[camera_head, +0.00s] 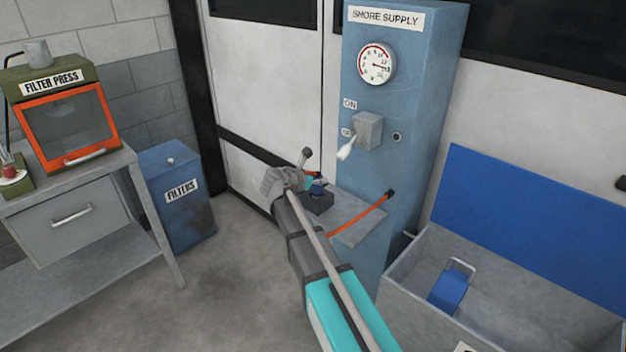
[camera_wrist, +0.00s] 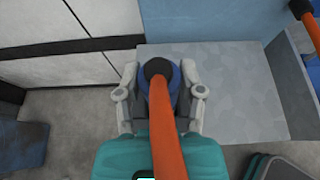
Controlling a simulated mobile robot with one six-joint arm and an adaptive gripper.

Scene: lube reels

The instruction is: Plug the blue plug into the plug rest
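The blue plug (camera_wrist: 174,94) is between the two fingers of my gripper (camera_wrist: 160,92) in the wrist view. Both fingers lie against its sides, and an orange cable with a black end comes out of its top toward me. In the head view my gripper (camera_head: 306,184) is over the left end of a grey shelf, and a little of the blue plug (camera_head: 318,188) shows beside it. A dark block (camera_head: 319,203), seemingly the plug rest, sits on the shelf right below the plug. Whether the plug is inside it or just above cannot be told. The wrist view hides the block.
The grey shelf (camera_head: 360,217) juts from the blue shore supply cabinet (camera_head: 415,110), with its switch lever (camera_head: 346,150). An orange cable (camera_head: 360,215) with a black end crosses the shelf's right side. A grey chest (camera_head: 480,300) with a blue lid stands at right.

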